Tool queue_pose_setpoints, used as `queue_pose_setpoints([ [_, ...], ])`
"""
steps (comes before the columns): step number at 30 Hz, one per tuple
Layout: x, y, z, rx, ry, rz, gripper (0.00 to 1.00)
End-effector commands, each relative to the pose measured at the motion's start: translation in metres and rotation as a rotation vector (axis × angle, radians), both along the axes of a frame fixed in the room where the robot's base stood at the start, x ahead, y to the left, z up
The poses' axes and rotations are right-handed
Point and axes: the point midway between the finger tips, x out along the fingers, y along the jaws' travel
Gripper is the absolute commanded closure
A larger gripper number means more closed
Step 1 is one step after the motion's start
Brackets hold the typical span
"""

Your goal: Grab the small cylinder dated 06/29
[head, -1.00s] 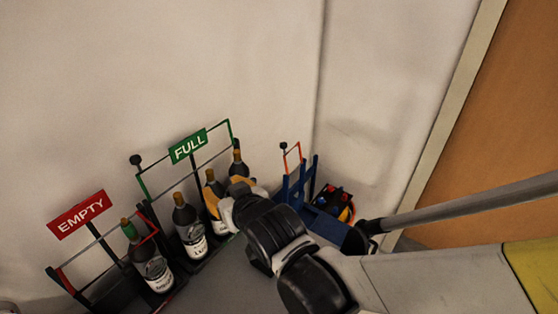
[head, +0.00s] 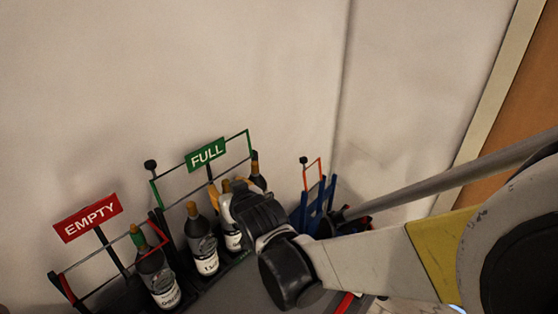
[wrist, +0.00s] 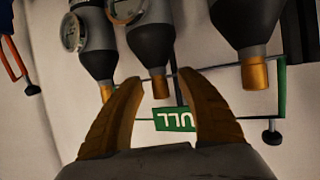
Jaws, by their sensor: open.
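Several dark bottle-like cylinders with pale labels stand in the FULL rack. One (head: 203,245) stands at its left, another (head: 231,232) is partly behind my gripper, and one (head: 255,163) shows at the back. No date is legible, so I cannot tell which is dated 06/29. My gripper (head: 233,190) is open over the rack. In the wrist view, the middle cylinder's gold top (wrist: 160,88) appears between my open fingertips (wrist: 158,80); contact is not clear. A left cylinder (wrist: 95,50) and a right cylinder (wrist: 247,25) flank it.
The green FULL sign (head: 205,154) and its thin frame stand close behind my gripper. A red EMPTY sign (head: 88,217) marks the left rack, which holds a green-necked cylinder (head: 157,276). A blue hand truck (head: 318,205) stands to the right, partly behind my arm. The wall is behind.

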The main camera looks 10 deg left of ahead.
Motion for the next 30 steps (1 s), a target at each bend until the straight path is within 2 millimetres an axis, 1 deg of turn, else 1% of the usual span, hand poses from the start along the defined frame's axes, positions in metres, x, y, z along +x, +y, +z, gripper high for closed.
queue_pose_setpoints([
  [6, 0.002, 0.002, 0.0, 0.0, 0.0, 0.0, 0.56],
  [7, 0.002, 0.002, 0.0, 0.0, 0.0, 0.0, 0.61],
  [8, 0.002, 0.002, 0.0, 0.0, 0.0, 0.0, 0.7],
  [9, 0.002, 0.002, 0.0, 0.0, 0.0, 0.0, 0.82],
  [11, 0.002, 0.002, 0.0, 0.0, 0.0, 0.0, 1.0],
  [24, 0.002, 0.002, 0.001, 0.001, -0.001, 0.0, 1.0],
  [28, 0.002, 0.002, 0.007, 0.001, -0.002, 0.0, 1.0],
  [30, 0.002, 0.002, 0.014, 0.001, -0.002, 0.0, 1.0],
])
